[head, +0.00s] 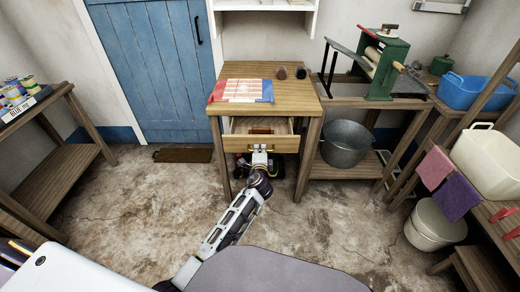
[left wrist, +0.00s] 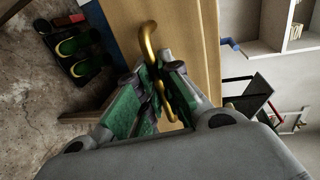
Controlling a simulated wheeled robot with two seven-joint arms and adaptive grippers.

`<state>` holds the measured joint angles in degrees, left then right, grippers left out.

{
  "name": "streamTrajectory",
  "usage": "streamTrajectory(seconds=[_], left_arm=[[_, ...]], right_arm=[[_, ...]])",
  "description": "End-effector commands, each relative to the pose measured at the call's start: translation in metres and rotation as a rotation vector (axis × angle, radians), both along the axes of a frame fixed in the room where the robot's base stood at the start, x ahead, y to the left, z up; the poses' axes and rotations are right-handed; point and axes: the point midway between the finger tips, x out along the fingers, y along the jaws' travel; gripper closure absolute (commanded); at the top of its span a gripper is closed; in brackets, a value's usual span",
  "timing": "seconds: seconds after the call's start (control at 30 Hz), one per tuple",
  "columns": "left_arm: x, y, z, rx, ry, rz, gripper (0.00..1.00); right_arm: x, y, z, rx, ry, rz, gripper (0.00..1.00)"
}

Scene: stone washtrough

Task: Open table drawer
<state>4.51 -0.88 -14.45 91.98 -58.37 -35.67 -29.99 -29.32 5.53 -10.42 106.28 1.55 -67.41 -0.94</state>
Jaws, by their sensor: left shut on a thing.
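The wooden table (head: 292,92) stands against the wall in the head view. Its drawer (head: 236,144) is pulled partly out, and its inside shows above the front board. Something brown lies inside the drawer near the back. My left gripper (head: 260,150) is at the middle of the drawer front. In the left wrist view its fingers (left wrist: 160,92) are closed around the curved brass handle (left wrist: 149,38), which is fixed to the wooden drawer front (left wrist: 196,60). My right gripper is in neither view.
A red, white and blue cloth (head: 242,91) and two small dark items lie on the tabletop. A metal pot (head: 345,143) stands on the shelf at right. A blue door (head: 155,65) is at left.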

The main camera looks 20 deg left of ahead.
Motion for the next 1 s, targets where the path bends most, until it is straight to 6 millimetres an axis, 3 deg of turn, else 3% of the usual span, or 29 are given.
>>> streamTrajectory(seconds=[0.17,0.2,0.27,0.73,1.0], left_arm=[[0.0,0.0,0.0,0.0,0.0,0.0,1.0],[0.0,0.0,0.0,0.0,0.0,0.0,0.87],[0.0,0.0,0.0,0.0,0.0,0.0,0.82],[0.001,0.0,0.006,0.002,-0.002,0.001,0.82],[0.002,0.0,0.036,0.001,-0.01,-0.001,0.82]], right_arm=[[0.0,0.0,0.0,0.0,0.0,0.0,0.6],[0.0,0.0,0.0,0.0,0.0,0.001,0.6],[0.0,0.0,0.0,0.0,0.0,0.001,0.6],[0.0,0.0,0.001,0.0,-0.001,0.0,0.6],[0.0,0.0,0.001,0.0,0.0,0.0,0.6]])
